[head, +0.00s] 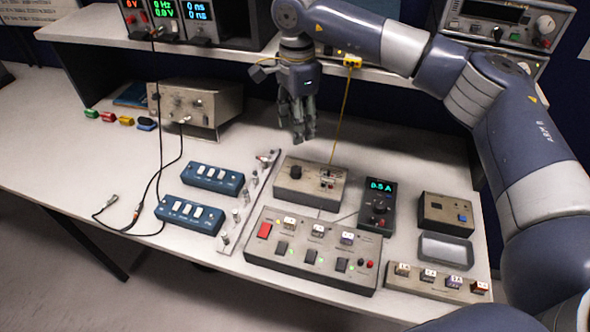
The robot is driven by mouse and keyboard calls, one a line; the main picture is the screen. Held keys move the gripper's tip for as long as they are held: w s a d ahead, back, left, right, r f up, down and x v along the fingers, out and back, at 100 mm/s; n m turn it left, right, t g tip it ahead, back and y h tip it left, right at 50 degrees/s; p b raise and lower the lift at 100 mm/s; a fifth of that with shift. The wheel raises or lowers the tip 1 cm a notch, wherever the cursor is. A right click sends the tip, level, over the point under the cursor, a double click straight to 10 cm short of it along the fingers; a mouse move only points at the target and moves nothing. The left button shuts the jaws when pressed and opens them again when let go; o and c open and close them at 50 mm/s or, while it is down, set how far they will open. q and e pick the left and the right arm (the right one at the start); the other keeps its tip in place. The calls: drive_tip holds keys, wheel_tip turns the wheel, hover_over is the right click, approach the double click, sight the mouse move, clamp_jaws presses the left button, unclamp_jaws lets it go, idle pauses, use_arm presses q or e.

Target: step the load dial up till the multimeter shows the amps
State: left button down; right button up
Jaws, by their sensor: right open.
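The multimeter (378,206) is a dark handheld unit on the bench with a green display that appears to read 0.5 A. Left of it stands a beige box (311,187) with a black round knob (295,171), which looks like the load dial. My right gripper (304,134) hangs fingers-down above and behind this box, apart from the knob. It is open, with nothing seen between its fingers. My left gripper is not in view.
In front is a switch panel (314,272) with a red switch and several modules. Two blue switch boxes (190,213) lie left. A small grey tray (446,249) and a labelled strip (436,283) lie right. A shelf (236,57) with instruments runs behind. A yellow cable hangs near my gripper.

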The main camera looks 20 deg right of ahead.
sight(296, 169)
wheel_tip(296, 169, down, 12)
drive_tip(key=shift+w+f+p, duration=0.15)
drive_tip(key=shift+f+p, duration=0.05)
drive_tip(key=shift+p, duration=0.3)
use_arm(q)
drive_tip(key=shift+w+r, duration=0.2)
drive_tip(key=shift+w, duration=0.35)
use_arm(e)
drive_tip(key=shift+f, duration=0.65)
clamp_jaws()
